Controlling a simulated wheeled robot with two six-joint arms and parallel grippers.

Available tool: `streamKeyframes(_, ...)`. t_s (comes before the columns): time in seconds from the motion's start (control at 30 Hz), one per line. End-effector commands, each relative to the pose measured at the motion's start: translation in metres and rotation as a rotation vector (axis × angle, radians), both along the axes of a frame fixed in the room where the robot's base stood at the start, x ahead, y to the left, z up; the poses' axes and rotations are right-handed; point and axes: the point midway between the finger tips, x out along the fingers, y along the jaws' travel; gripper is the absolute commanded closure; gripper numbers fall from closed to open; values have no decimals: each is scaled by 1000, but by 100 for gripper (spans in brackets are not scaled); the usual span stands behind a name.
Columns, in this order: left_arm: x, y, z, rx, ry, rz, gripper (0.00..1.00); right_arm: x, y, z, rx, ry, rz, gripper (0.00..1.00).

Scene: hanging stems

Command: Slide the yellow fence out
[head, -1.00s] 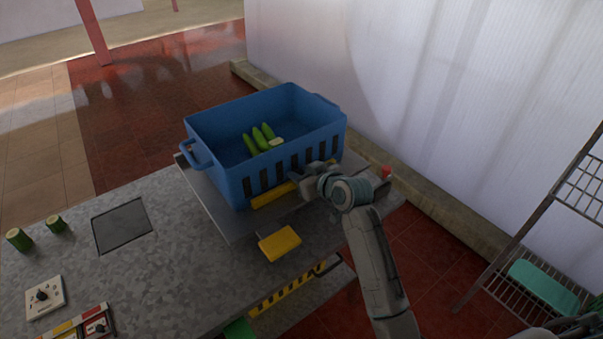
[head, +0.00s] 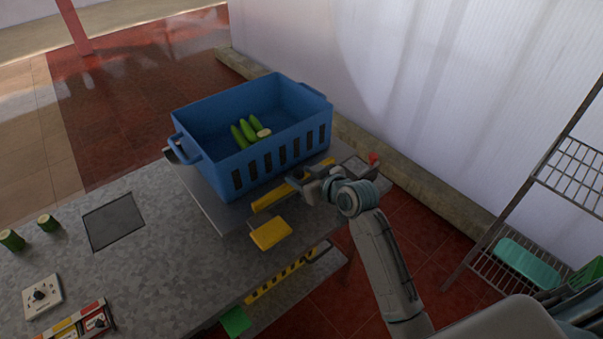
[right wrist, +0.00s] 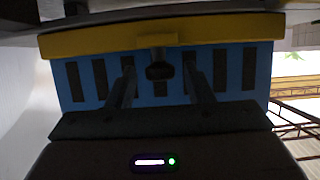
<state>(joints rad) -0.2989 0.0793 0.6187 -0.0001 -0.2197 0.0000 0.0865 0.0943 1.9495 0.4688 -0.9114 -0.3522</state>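The yellow fence (head: 272,198) is a low bar along the front of the blue crate (head: 245,172), with a small gap between them. In the right wrist view the fence (right wrist: 100,44) runs across the top, with a bracket and dark knob at its middle. My right gripper (head: 305,180) is at the fence's right part and hides it there. In the wrist view the two fingers of my right gripper (right wrist: 158,75) stand on either side of the knob; exact contact is hard to see. My left gripper is not in view.
Several green vegetables (head: 247,130) lie in the crate. A yellow block (head: 271,234) lies at the table's (head: 170,255) edge. Cut green pieces (head: 48,222), a dark plate (head: 114,221) and a control box (head: 41,296) are on the left. A wire rack (head: 520,220) stands at right.

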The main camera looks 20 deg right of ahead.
Motion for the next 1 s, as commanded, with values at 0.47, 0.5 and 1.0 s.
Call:
streamKeyframes(0.47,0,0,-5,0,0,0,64,-14,-6,6,-2,-6,-1,50)
streamKeyframes(0.5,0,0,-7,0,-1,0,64,-20,-8,8,-2,-6,0,50)
streamKeyframes(1.0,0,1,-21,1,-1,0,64,-90,-34,40,-2,-4,-1,50)
